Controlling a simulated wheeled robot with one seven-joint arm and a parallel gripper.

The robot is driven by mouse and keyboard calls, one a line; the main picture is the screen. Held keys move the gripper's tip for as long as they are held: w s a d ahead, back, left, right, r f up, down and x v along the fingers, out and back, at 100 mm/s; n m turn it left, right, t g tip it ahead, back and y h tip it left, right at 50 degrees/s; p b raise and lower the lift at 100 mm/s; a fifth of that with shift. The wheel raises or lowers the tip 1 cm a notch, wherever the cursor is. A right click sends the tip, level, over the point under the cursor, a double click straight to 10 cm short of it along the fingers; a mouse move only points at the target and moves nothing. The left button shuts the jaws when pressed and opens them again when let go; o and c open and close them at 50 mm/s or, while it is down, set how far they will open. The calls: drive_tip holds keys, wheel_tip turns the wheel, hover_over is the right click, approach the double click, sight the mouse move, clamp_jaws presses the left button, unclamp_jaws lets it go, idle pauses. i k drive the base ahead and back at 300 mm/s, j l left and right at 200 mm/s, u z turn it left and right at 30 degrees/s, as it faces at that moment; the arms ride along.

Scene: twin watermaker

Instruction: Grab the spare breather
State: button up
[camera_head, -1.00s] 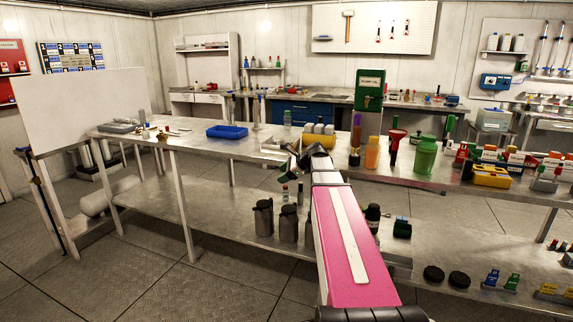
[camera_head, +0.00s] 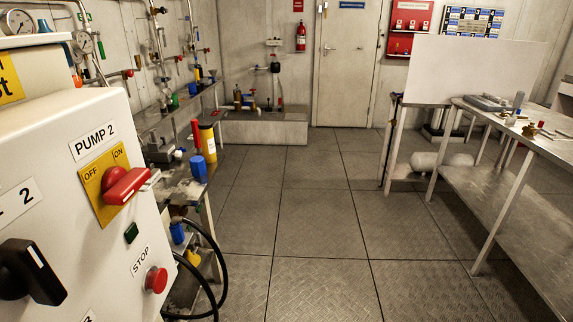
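I cannot make out a spare breather for certain in the current head view. Small brass and red parts (camera_head: 530,130) lie on the metal workbench (camera_head: 487,186) at the right, too small to tell apart. My gripper and arm are outside the current view, so whether it holds anything is hidden.
A white control cabinet (camera_head: 105,215) with a red PUMP 2 switch (camera_head: 126,186) stands close at the left. Black hoses (camera_head: 212,262) hang beside it. A side bench with pipes and gauges runs along the left wall. A door (camera_head: 346,70) is at the back. The middle floor (camera_head: 318,230) is clear.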

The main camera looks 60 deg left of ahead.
sight(198, 164)
drive_tip(key=l+u, duration=0.1)
drive_tip(key=u, duration=0.25)
drive_tip(key=i+l+u, duration=0.1)
drive_tip(key=u, duration=0.25)
drive_tip(key=l+u, duration=0.1)
drive_tip(key=u, duration=0.2)
drive_tip(key=i, duration=0.05)
